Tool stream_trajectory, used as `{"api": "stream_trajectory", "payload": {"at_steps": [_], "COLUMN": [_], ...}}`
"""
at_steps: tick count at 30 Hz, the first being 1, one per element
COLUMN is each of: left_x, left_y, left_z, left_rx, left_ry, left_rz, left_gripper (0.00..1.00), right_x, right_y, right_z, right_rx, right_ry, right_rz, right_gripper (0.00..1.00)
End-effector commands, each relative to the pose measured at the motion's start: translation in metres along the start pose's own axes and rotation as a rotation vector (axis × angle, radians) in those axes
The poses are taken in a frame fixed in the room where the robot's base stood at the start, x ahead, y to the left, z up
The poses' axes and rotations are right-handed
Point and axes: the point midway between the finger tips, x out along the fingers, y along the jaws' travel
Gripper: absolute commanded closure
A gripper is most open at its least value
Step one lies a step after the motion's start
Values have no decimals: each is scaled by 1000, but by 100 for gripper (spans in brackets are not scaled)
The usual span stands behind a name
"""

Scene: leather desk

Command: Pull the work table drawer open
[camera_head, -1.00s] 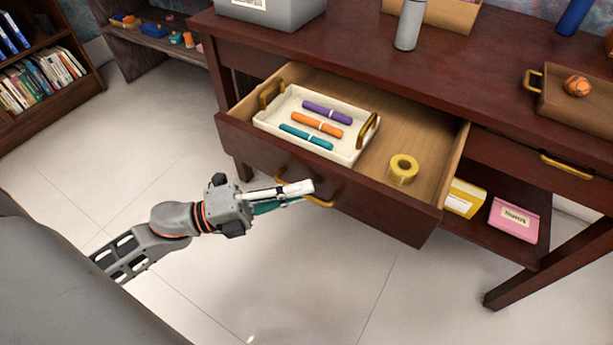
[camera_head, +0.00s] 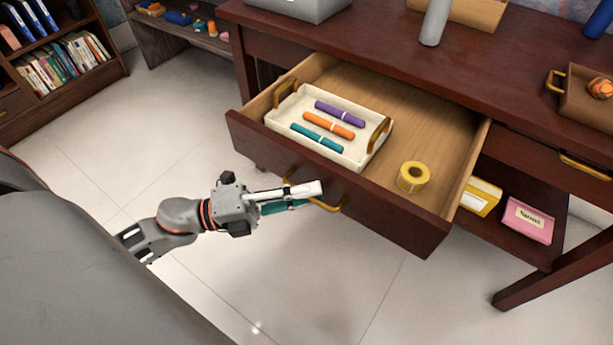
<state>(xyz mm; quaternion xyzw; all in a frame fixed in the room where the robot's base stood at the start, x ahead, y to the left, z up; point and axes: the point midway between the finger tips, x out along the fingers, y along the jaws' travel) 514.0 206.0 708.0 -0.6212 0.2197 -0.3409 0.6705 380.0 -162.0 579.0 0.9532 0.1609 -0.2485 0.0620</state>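The dark red-brown work table (camera_head: 420,62) has its wide drawer (camera_head: 400,222) pulled well out, and its wooden inside shows. A gold handle (camera_head: 333,207) sits on the drawer front. My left gripper (camera_head: 312,196) reaches in from the left, its light fingers close together at the handle. They cover its middle and look shut on it. Inside the drawer are a white tray (camera_head: 278,122) with gold handles, holding purple, orange and teal rolls, and a yellow tape roll (camera_head: 413,176). My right gripper is not in view.
A yellow box (camera_head: 480,197) and a pink packet (camera_head: 528,220) lie on the lower shelf right of the drawer. A grey box (camera_head: 300,8) and a grey cylinder (camera_head: 435,22) stand on the table top. The tiled floor (camera_head: 310,285) before the drawer is clear.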

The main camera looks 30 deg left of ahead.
Motion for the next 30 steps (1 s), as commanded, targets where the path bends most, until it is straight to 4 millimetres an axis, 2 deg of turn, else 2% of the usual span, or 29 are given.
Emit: {"api": "stream_trajectory", "payload": {"at_steps": [7,11,24,30], "left_x": [-1,-12,-95,-116], "left_y": [0,1,1,0], "left_z": [0,0,0,0], "left_rx": [0,-2,-3,-2], "left_ry": [0,-1,-1,0], "left_rz": [1,3,4,1], "left_gripper": [85,85,85,85], "right_x": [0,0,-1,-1], "right_y": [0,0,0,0], "right_z": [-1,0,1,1], "right_rx": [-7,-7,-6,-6], "right_ry": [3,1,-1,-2], "right_rz": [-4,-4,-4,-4], "right_gripper": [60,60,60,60]}}
